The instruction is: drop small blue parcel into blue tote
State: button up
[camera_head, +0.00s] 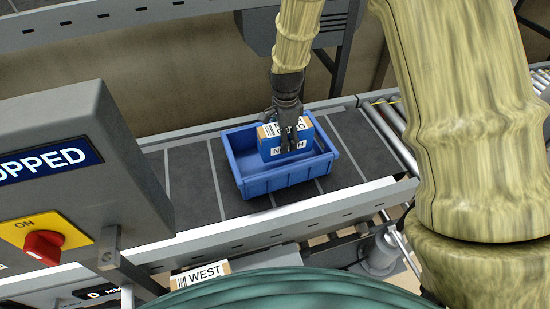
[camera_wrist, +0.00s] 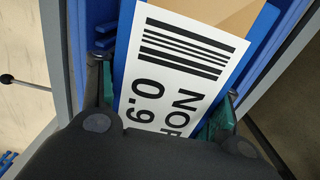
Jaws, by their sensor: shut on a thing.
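The small blue parcel (camera_head: 271,149) has a white label with a barcode and the letters "NOR". My gripper (camera_head: 287,135) is shut on it, with a finger on each side. The parcel is over the blue tote (camera_head: 272,181), within its rim as seen in the head view; I cannot tell whether it touches the tote's floor. The tote sits on the dark conveyor belt. In the wrist view the parcel (camera_wrist: 190,65) fills the middle between the green-padded fingers of my gripper (camera_wrist: 165,115), with the tote's blue wall (camera_wrist: 278,45) beside it.
A grey control box (camera_head: 75,125) with a screen ending in "OPPED" and a red knob (camera_head: 43,244) stands at the left. The conveyor's metal side rail (camera_head: 340,205) runs in front of the tote. A "WEST" parcel (camera_head: 200,273) lies lower down. Rollers (camera_head: 390,132) are at the right.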

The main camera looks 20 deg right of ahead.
jog(key=shift+w+f, duration=0.2)
jog(key=shift+f, duration=0.35)
jog(key=shift+s+r, duration=0.1)
jog(key=o, duration=1.8)
jog(key=shift+s, duration=0.1)
notch_tip(320, 180, up, 12)
jog(key=shift+f, duration=0.1)
